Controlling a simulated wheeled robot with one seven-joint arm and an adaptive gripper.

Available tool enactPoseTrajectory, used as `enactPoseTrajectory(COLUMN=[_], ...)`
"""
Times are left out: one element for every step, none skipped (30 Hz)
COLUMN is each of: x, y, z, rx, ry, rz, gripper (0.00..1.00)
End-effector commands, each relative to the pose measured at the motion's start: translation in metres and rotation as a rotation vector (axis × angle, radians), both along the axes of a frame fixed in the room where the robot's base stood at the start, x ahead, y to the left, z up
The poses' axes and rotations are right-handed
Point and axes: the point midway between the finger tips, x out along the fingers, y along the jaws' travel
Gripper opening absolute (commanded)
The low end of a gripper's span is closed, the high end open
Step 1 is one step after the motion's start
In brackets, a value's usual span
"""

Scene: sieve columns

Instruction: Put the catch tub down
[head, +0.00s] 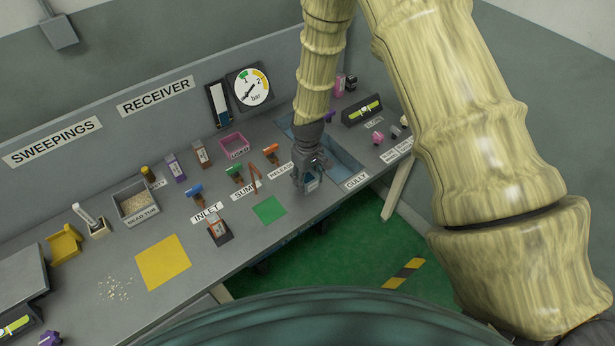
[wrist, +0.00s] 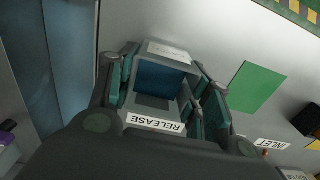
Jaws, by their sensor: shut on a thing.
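My gripper (head: 310,175) is shut on a small grey tub (wrist: 157,80) with a blue inside, which I take to be the catch tub. In the head view the tub (head: 312,182) is partly hidden by the fingers. It is over the grey bench (head: 325,201) near the front edge, beside the GULLY label. I cannot tell whether its base touches the bench. A green square (head: 269,210) lies to its left in the head view and also shows in the wrist view (wrist: 257,87).
The blue gully (head: 345,165) runs right of my gripper. Left stand coloured valves, such as an orange one (head: 271,153), a pink tray (head: 233,145) and a dark-based block (head: 219,231) by the INLET label. A yellow square (head: 163,263) is farther left. Bare bench surrounds the green square.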

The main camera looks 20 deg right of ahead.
Motion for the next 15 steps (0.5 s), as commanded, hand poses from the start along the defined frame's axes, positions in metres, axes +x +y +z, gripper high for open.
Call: enactPoseTrajectory(x=[0.0000,0.0001,0.0001,0.0002,0.0001,0.0001,0.0001,0.0000,0.0000,-0.0001,-0.0001,-0.0001,0.0000,0.0000,-0.0001], y=[0.0000,0.0000,-0.0001,0.0000,-0.0001,0.0000,0.0000,0.0000,0.0000,0.0001,0.0000,0.0000,0.0000,0.0000,0.0000], z=[-0.0016,-0.0020,-0.0022,-0.0021,-0.0021,-0.0021,-0.0021,-0.0022,-0.0029,-0.0036,-0.0044,-0.0053,-0.0048,-0.0046,-0.0046], rx=[0.000,0.000,0.000,0.000,0.000,0.000,0.000,0.000,0.000,0.000,0.000,0.000,0.000,0.000,0.000], ry=[0.000,0.000,0.000,-0.001,0.000,0.000,0.000,0.000,0.000,0.000,0.000,0.000,0.000,0.000,0.000], rz=[0.000,0.000,0.000,0.000,0.000,0.000,0.000,0.000,0.000,0.000,0.000,0.000,0.000,0.000,0.000], gripper=[0.26,0.26,0.26,0.26,0.26,0.26,0.26,0.26,0.26,0.26,0.26,0.26,0.53,0.58,0.66])
